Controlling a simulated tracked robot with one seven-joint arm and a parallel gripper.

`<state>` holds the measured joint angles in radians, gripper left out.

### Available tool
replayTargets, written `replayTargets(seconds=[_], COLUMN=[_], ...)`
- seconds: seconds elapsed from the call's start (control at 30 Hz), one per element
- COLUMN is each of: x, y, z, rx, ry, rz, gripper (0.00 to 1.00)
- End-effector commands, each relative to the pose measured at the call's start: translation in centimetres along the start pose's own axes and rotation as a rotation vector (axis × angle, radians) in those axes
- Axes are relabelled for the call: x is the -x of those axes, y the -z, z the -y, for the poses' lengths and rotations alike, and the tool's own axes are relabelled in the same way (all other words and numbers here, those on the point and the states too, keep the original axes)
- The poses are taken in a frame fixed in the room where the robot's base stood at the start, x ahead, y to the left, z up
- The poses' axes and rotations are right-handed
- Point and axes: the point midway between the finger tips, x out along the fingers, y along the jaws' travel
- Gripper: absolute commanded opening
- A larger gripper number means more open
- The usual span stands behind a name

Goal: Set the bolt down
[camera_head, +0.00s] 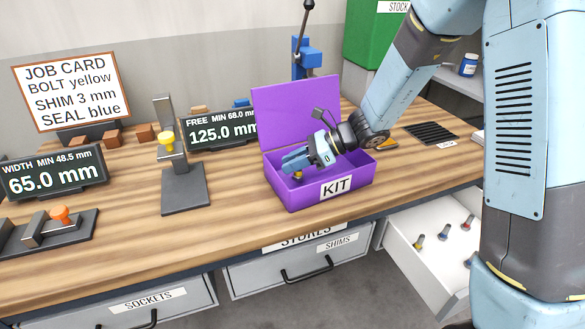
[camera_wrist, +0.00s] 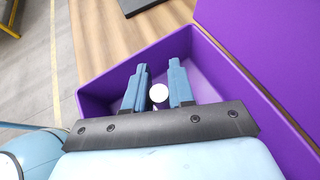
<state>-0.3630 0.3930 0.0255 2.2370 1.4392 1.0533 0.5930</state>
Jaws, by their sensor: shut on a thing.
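My gripper (camera_head: 297,166) reaches into the open purple kit box (camera_head: 327,189) on the bench, with its fingers pointing down and left inside the walls. In the wrist view the bolt (camera_wrist: 159,93) shows as a pale round end between the two fingers (camera_wrist: 158,85). The purple walls (camera_wrist: 95,92) surround the fingers there. The front wall hides the box floor, so I cannot tell whether the bolt touches it.
The box lid (camera_head: 297,110) stands open at the back. A job card (camera_head: 70,90) reads bolt yellow, shim 3 mm, seal blue. A gauge stand (camera_head: 184,185) and displays (camera_head: 55,175) stand to the left. An open drawer (camera_head: 435,262) holds several bolts at the lower right.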

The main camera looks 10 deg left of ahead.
Motion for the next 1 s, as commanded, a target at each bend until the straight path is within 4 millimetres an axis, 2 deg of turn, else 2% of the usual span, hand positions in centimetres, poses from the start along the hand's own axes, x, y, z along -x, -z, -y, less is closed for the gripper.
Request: replayTargets(seconds=[0.13, 0.5, 0.53, 0.6, 0.8, 1.0], x=[-0.8, -1.0, -1.0, -1.0, -0.9, -0.9], y=[1.6, 1.9, 1.9, 1.9, 1.9, 1.9], z=[0.0, 0.0, 0.0, 0.0, 0.0, 0.0], rx=[-0.002, -0.001, -0.001, -0.001, -0.001, -0.001], ry=[0.000, 0.001, 0.001, 0.001, 0.001, 0.002], rz=[0.000, 0.000, -0.001, -0.001, -0.001, -0.001], gripper=[0.00, 0.00, 0.26, 0.32, 0.49, 0.49])
